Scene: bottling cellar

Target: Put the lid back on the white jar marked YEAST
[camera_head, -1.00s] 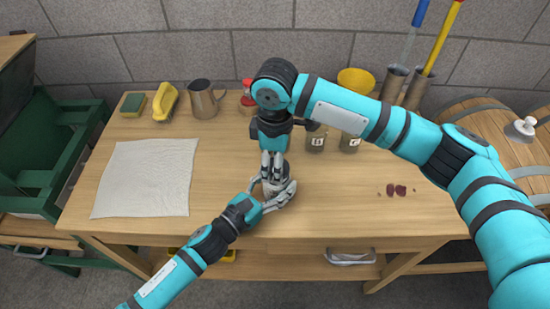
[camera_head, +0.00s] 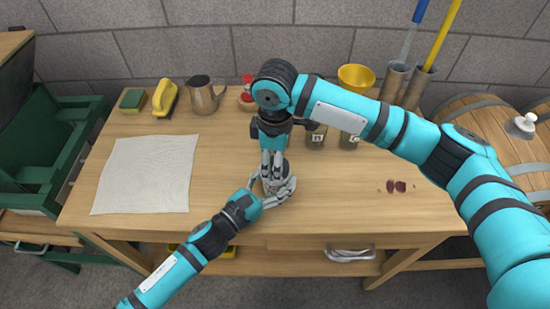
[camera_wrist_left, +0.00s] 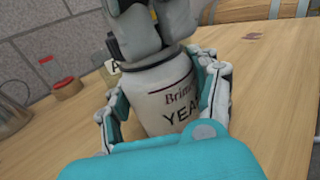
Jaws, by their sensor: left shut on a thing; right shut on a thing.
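The white jar shows in the left wrist view (camera_wrist_left: 165,103), upright, with the letters "YEA" visible on its front. In the head view the grippers mostly cover it. My left gripper (camera_head: 272,189) is shut around the jar's body, one finger on each side. My right gripper (camera_head: 272,160) points straight down over the jar top and is shut on the lid, which its fingers almost wholly hide. In the left wrist view the right gripper's fingers (camera_wrist_left: 155,30) sit right at the jar's mouth. A dark rim shows there; I cannot tell whether the lid is seated.
A pale cloth (camera_head: 145,175) lies at the left. A sponge (camera_head: 133,99), yellow brush (camera_head: 165,97) and metal mug (camera_head: 204,95) stand behind. Small labelled jars (camera_head: 316,138) and a yellow bowl (camera_head: 356,77) are beyond my right arm. Dark red bits (camera_head: 396,186) lie on the right.

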